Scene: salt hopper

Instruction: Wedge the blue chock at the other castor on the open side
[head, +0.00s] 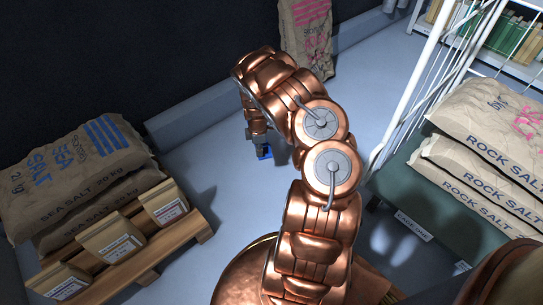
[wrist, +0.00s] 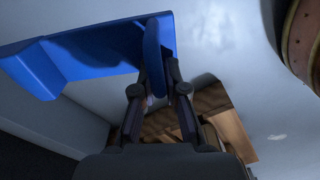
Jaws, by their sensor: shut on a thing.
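The blue chock (head: 264,153) shows as a small blue patch under my gripper (head: 257,137) in the head view, close over the grey floor. In the wrist view my gripper (wrist: 158,80) is shut on the upright blue fin of the chock (wrist: 95,50), whose wide sloping body reaches left. The green trolley (head: 395,185) with a white wire frame stands at the right in the head view, apart from the chock. Its castors are hidden or too dark to make out.
Brown rock salt sacks (head: 470,165) lie on the trolley. A wooden pallet (head: 185,238) with sea salt sacks (head: 75,175) and small bags stands at left. Another sack (head: 308,35) stands by the back wall. Bare floor (head: 215,180) lies between pallet and trolley.

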